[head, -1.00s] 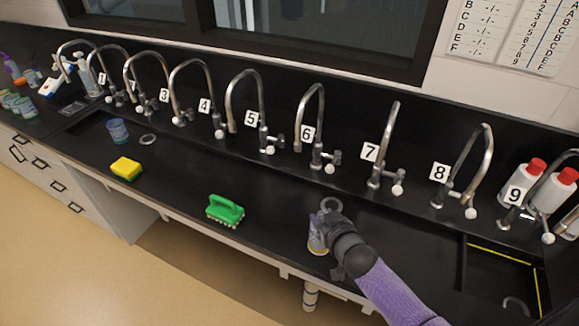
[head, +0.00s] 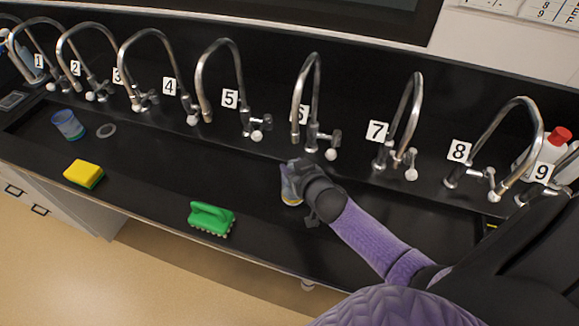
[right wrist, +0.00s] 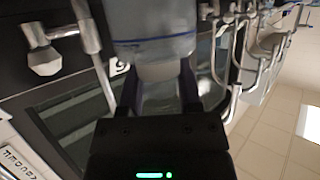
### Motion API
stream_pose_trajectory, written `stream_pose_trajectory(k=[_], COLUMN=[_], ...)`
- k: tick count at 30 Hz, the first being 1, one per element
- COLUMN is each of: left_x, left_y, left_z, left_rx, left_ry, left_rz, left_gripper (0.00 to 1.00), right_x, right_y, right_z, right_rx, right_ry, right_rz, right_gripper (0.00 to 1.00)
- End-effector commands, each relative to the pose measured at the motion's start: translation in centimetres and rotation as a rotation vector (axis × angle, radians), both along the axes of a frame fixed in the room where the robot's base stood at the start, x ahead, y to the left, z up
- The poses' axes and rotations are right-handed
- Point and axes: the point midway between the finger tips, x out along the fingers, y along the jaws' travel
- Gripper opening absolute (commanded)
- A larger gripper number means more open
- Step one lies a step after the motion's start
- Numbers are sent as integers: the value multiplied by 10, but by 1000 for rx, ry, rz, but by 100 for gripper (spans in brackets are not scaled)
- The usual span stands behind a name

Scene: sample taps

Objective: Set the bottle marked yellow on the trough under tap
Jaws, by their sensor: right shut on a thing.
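My right gripper (head: 300,183) is shut on a clear bottle (head: 289,188) with a yellowish band low on its side. The bottle is over the black trough (head: 150,165), in front of and below tap 6 (head: 313,100). The gripper hides much of it, and I cannot tell whether its base touches the trough. The right wrist view shows the clear bottle (right wrist: 153,45) between the fingers, with a blue line around it. Any marking word is not readable. My left gripper is not in view.
A green brush (head: 211,219) and a yellow sponge (head: 84,174) lie along the trough's front side. A blue-tinted container (head: 68,125) stands at left beside a grey ring (head: 106,130). Numbered taps line the back. A red-capped white bottle (head: 550,152) stands at right.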

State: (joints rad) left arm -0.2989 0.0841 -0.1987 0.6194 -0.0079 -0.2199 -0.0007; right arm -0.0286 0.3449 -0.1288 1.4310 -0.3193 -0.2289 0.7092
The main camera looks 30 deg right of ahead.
Motion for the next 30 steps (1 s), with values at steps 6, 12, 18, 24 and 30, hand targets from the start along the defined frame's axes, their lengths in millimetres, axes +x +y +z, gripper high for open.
stream_pose_trajectory(k=[6, 12, 18, 24, 30], left_x=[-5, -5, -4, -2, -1], left_y=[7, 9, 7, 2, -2], left_z=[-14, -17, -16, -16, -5], left_rx=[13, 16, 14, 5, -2], left_ry=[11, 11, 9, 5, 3], left_rz=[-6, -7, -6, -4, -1], left_gripper=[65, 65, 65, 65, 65], right_x=[-2, -2, -2, -2, -18], right_y=[1, 1, 1, 1, 3], right_z=[-14, -18, -17, -17, -5], right_rx=[1, 1, 1, 1, 3], right_ry=[1, 1, 1, 1, 2], right_rz=[0, 0, 1, 0, 1], right_gripper=[0, 0, 79, 79, 79])
